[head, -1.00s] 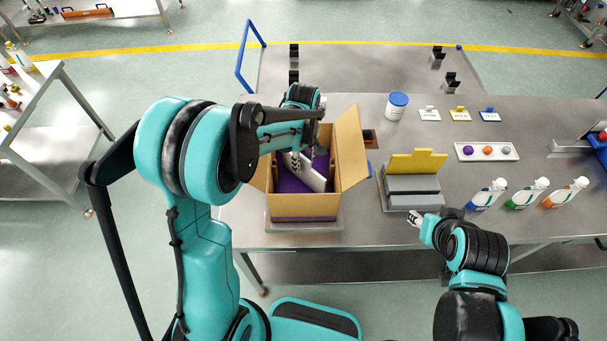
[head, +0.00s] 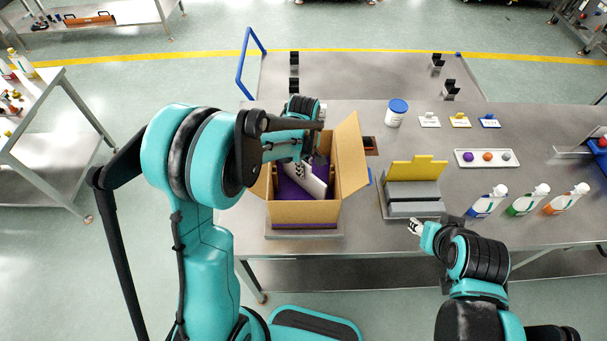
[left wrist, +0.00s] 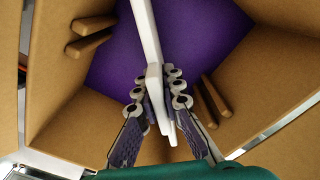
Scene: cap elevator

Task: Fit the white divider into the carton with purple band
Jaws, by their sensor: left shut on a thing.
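The open carton (head: 300,212) stands on the near left of the table, with a purple floor inside. My left gripper (head: 300,168) reaches down into it and is shut on the white divider (head: 311,183). In the left wrist view the divider (left wrist: 148,35) is between the fingertips (left wrist: 158,92) and slants over the purple floor. A pair of brown slats (left wrist: 90,35) stands on one carton wall and another pair (left wrist: 215,100) on the opposite wall; the divider is not between either pair. My right gripper (head: 416,228) is by the table's front edge; its fingers are too small to judge.
The carton's raised flap (head: 350,150) stands on its right. A grey holder with a yellow back (head: 417,170) is right of it. Several bottles (head: 488,203), a blue-lidded tub (head: 396,113) and a tray of coloured balls (head: 486,158) stand further right.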

